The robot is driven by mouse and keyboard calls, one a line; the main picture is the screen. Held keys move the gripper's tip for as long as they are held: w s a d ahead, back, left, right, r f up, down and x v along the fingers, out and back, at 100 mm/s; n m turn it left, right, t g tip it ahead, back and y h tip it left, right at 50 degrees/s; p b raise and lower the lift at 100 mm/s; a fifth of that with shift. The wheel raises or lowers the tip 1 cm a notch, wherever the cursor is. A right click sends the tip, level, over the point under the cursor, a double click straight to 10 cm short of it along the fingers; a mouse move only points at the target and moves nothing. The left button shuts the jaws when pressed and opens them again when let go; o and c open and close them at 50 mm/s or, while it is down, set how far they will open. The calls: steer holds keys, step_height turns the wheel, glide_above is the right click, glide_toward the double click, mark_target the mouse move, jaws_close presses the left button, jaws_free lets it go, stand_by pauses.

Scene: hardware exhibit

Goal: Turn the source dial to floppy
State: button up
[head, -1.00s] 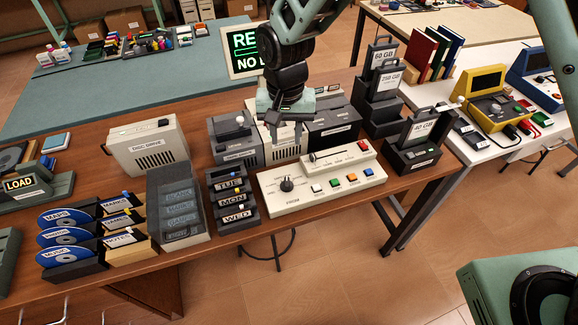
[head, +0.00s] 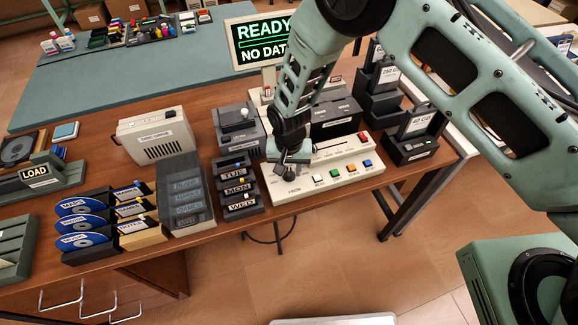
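The white control panel (head: 325,181) lies near the front edge of the wooden table. It bears a row of coloured buttons, a slider and the word "FROM" at its left. The source dial sits above that word and is hidden behind my gripper (head: 290,165). My gripper points down over the dial's place at the panel's left end. Its fingers are too small and covered to tell whether they are open, shut or touching the dial. The monitor (head: 246,33) behind reads "READY" and "NO DATA".
A dark rack labelled TUE, MON, WED (head: 238,188) stands just left of the panel. Dark drive boxes (head: 410,145) stand to its right, and grey and beige devices (head: 240,128) stand behind it. Disc racks (head: 85,222) and a LOAD unit (head: 40,178) are farther left.

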steer(key=shift+f, duration=0.25)
jaws_close()
